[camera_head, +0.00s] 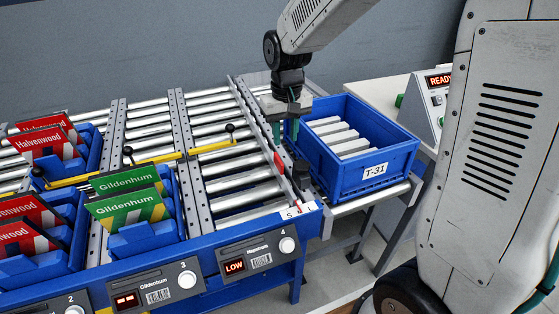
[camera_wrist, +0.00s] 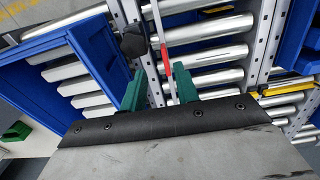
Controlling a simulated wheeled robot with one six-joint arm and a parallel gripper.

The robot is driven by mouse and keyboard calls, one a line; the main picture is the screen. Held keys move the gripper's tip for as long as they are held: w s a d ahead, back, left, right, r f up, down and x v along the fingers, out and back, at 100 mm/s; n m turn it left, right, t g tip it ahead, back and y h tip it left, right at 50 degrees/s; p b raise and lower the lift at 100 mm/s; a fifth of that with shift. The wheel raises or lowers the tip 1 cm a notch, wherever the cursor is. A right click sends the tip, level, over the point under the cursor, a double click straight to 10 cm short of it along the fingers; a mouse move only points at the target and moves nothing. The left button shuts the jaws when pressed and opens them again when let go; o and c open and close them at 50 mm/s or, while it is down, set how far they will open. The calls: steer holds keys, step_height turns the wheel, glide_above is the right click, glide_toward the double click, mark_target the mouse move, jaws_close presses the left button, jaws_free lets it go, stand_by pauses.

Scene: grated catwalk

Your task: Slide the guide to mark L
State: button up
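The guide is a long thin grey rail (camera_head: 262,140) along the right side of lane 4, with a red piece (camera_head: 279,162) and a black knob (camera_head: 300,174) near it. A white scale strip (camera_head: 297,211) at the lane's front end carries an S on the left and what looks like an L on the right, with a small red mark between. My gripper (camera_head: 286,132) points down over the rail, its green fingers apart. In the wrist view the fingers (camera_wrist: 160,88) stand either side of the rail and red piece (camera_wrist: 165,60); contact cannot be told. The knob (camera_wrist: 133,41) is beyond them.
A blue crate (camera_head: 377,190) labelled T-31 stands close right of the rail. Lane 4's rollers (camera_head: 240,165) are bare. Blue bins with green Gildenhum cards (camera_head: 128,195) and red Halvenwood cards (camera_head: 45,140) stand left. A READY console (camera_head: 430,100) is at right.

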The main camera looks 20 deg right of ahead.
mark_target(279, 158)
steer(key=w+f, duration=0.3)
steer(key=f, duration=0.1)
steer(key=shift+a, duration=0.25)
step_height(279, 158, down, 8)
steer(key=shift+w+r, duration=0.1)
steer(key=shift+r, duration=0.15)
jaws_close()
